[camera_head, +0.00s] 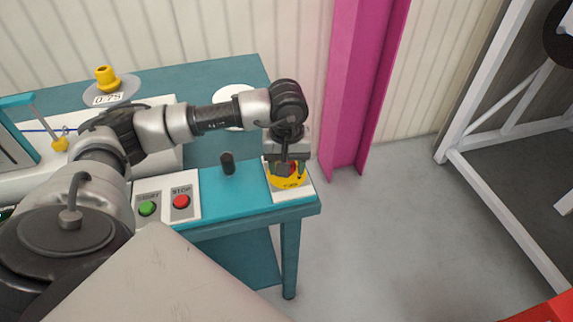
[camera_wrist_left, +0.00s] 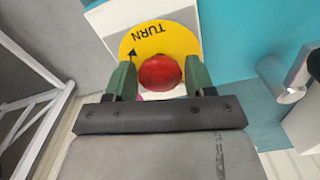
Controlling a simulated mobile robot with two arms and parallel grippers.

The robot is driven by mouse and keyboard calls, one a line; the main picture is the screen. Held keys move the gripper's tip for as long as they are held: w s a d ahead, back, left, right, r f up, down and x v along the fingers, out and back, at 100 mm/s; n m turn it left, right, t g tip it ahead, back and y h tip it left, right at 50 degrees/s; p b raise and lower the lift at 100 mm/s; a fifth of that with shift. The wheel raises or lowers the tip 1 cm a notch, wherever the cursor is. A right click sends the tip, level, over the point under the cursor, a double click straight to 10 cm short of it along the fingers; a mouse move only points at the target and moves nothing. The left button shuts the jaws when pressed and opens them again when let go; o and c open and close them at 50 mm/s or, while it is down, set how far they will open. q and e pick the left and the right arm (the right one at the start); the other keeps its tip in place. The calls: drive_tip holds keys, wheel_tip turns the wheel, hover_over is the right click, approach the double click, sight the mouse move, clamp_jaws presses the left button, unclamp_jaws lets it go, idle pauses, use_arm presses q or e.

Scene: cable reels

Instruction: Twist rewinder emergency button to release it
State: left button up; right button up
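The red emergency button (camera_wrist_left: 160,73) sits in the middle of a yellow disc (camera_wrist_left: 180,38) marked TURN, on a white plate at the right corner of the teal bench. In the head view the yellow disc (camera_head: 288,183) shows below my left gripper (camera_head: 287,168), which hides most of the button. In the left wrist view my left gripper (camera_wrist_left: 160,80) is open, with one green fingertip on each side of the button. A small gap seems to show between the fingers and the button; I cannot tell whether they touch. My right gripper is not in view.
A panel with a green start button (camera_head: 147,208) and a red stop button (camera_head: 181,201) lies left on the bench. A black knob (camera_head: 228,163) stands between. A magenta post (camera_head: 358,90) rises behind; a white frame (camera_head: 500,190) stands right, with clear floor between.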

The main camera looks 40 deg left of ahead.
use_arm(q)
drive_tip(key=shift+o, duration=0.9)
drive_tip(key=shift+r, duration=0.1)
drive_tip(key=shift+r+p, duration=2.2)
drive_tip(key=shift+r, duration=1.75)
